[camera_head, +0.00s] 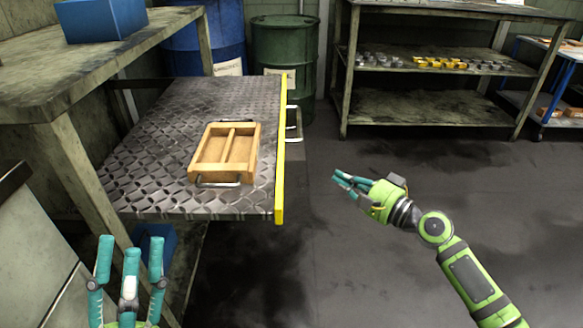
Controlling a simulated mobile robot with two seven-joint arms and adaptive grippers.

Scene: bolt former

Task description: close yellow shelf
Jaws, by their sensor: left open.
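The yellow shelf (281,170) is a pulled-out sliding shelf with a diamond-plate metal top and a yellow front edge on its right side. A metal handle (295,124) sticks out from the yellow edge. A wooden tray (226,153) with a divider and a metal handle lies on the plate. My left gripper (130,262) is open and empty at the lower left, in front of the shelf's near edge. My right gripper (347,184) is to the right of the yellow edge, apart from it. Its teal fingers point left and lie close together; I cannot tell whether they are shut.
A workbench (60,85) with a blue box (100,18) stands above the shelf at left. Blue (222,40) and green (285,48) barrels stand behind. A rack (420,105) with small parts is at back right. The floor right of the shelf is clear.

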